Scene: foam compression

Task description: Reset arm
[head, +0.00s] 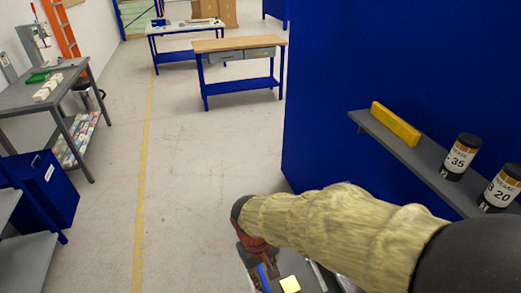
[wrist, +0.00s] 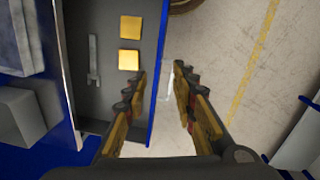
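My gripper (wrist: 162,85) is open and empty in the wrist view, its two fingers spread apart. It points down over the edge of a dark grey surface with a blue rim (wrist: 158,70), with pale floor showing between and beyond the fingers. Two yellow blocks (wrist: 130,27) (wrist: 129,60) lie on that surface, left of the fingers and apart from them. In the head view my arm in its beige sleeve reaches in from the lower right.
A blue wall (head: 390,60) carries a grey shelf (head: 412,155) with a yellow box (head: 395,124) and two dark jars (head: 460,157) (head: 501,188). A grey table (head: 30,95) stands left, a blue bin (head: 45,185) below it, a wooden-topped workbench (head: 240,45) behind. The middle floor is clear.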

